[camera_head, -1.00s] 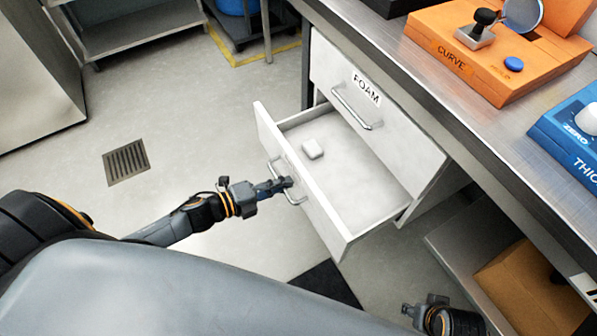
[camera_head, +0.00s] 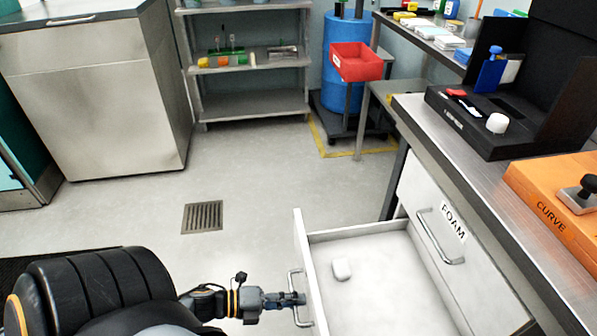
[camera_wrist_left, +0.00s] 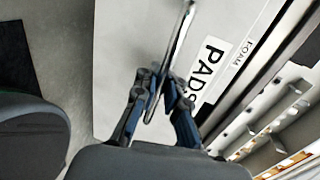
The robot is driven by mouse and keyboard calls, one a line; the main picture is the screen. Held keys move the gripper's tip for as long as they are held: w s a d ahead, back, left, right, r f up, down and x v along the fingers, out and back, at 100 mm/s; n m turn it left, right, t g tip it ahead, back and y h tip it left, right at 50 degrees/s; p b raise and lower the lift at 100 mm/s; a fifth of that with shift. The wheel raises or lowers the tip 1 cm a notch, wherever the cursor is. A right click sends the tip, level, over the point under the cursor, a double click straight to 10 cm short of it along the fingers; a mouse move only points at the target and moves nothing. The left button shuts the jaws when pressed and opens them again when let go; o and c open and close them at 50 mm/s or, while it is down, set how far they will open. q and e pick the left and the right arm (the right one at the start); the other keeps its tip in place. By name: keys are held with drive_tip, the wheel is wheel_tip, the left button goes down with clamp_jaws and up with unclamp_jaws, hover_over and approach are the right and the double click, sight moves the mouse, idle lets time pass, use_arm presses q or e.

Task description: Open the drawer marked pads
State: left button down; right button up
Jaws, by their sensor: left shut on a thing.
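The drawer marked PADS (camera_head: 306,262) stands pulled out below the FOAM drawer, and its bare floor shows. A small white block (camera_head: 341,269) lies inside it. My left gripper (camera_head: 298,300) is at the drawer's metal bar handle (camera_head: 293,285). In the left wrist view the left gripper's fingers (camera_wrist_left: 160,90) are closed around the handle (camera_wrist_left: 176,45), beside the PADS label (camera_wrist_left: 208,70). My right gripper does not show now.
The FOAM drawer (camera_head: 440,235) above is shut. The bench (camera_head: 440,130) carries a black case (camera_head: 490,125) and an orange CURVE box (camera_head: 560,195). A red bin (camera_head: 357,62) and a blue drum (camera_head: 340,85) stand behind. The floor on the left is clear around a drain grate (camera_head: 203,216).

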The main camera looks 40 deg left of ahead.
use_arm(q)
drive_tip(key=shift+w, duration=0.1)
drive_tip(key=c, duration=1.4)
unclamp_jaws()
drive_tip(key=v, duration=1.2)
